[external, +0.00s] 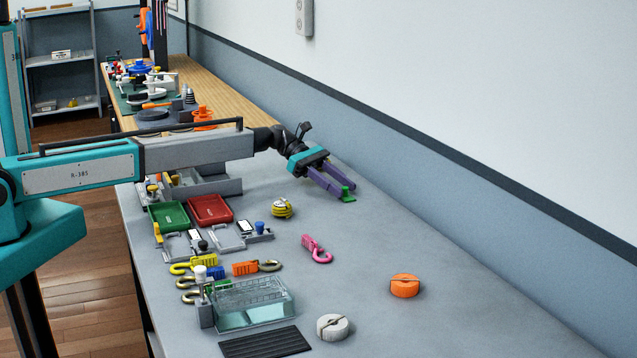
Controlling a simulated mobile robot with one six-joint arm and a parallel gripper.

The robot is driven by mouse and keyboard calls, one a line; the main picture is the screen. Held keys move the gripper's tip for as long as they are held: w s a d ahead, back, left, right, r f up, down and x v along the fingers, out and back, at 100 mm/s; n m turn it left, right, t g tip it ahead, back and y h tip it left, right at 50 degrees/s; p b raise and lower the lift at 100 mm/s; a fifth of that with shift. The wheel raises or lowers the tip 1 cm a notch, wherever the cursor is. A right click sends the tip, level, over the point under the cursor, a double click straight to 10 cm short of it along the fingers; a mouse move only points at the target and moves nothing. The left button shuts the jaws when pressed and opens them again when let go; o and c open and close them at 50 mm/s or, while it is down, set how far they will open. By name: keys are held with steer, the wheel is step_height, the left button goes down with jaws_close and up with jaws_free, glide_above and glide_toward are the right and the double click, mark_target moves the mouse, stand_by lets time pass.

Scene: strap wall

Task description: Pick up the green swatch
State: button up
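A small green swatch (348,197) is on the grey bench top toward the wall, right at the tips of my gripper. It seems to have a flat part and a raised part. My gripper (345,191) has two purple fingers that reach down and to the right from a teal band. The fingers stand apart, and the green swatch shows between and just beyond their tips. I cannot tell whether the fingers touch or clamp it, or whether it is clear of the bench.
A yellow striped item (282,208), a pink hook (317,249), an orange puck (405,286) and a white puck (332,327) lie nearer. Green (168,217) and red (210,209) trays and a clear bin (251,303) stand left. The bench's right side is mostly clear.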

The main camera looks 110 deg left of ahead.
stand_by(0.4)
jaws_close()
steer(key=shift+r, duration=0.15)
step_height(320, 180, up, 10)
steer(key=b, duration=0.1)
stand_by(0.7)
stand_by(0.4)
